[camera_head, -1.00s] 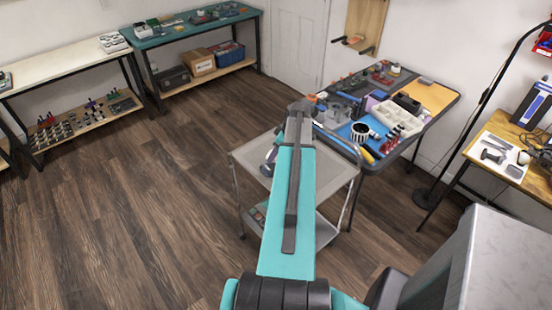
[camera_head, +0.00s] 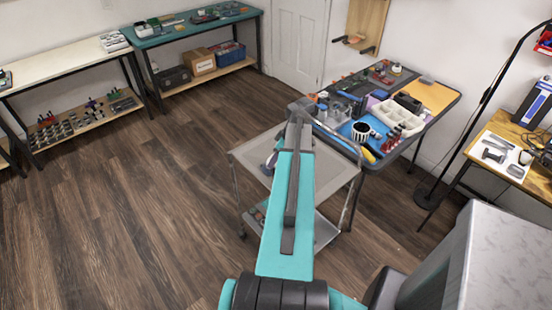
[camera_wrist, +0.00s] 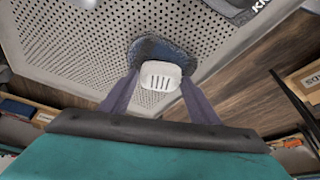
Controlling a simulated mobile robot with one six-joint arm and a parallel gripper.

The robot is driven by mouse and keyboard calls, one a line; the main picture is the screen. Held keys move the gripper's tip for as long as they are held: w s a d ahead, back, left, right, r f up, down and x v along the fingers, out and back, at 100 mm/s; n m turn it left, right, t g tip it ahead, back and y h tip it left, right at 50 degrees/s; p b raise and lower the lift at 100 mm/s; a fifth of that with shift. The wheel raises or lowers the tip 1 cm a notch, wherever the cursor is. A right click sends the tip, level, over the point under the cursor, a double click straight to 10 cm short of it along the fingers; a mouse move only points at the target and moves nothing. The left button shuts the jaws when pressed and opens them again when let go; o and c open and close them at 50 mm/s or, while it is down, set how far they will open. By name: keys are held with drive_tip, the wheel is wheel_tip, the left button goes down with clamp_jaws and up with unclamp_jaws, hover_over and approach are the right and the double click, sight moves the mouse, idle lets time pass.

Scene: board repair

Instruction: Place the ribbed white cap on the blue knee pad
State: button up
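The ribbed white cap (camera_wrist: 160,75) is in the middle of the wrist view, between the two fingertips of my gripper (camera_wrist: 160,80). The fingers reach its left and right sides with no clear gap, so my gripper looks shut on it. The blue knee pad (camera_wrist: 150,48) lies on the perforated grey shelf of a cart (camera_wrist: 70,45), directly behind the cap. I cannot tell whether the cap touches the pad. In the head view, part of the knee pad (camera_head: 271,161) shows left of my arm; the arm hides my gripper and the cap.
A dark item with white lettering (camera_wrist: 240,9) is at the top edge of the wrist view. In the head view, a crowded worktable (camera_head: 374,164) stands right behind the cart. A lamp pole (camera_head: 470,130) and a desk (camera_head: 480,148) are farther right. Open floor lies left.

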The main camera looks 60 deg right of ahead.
drive_tip(key=shift+o, duration=1.1)
drive_tip(key=shift+r, duration=0.2)
drive_tip(key=b+v, duration=0.4)
drive_tip(key=v, duration=0.8)
idle(0.3)
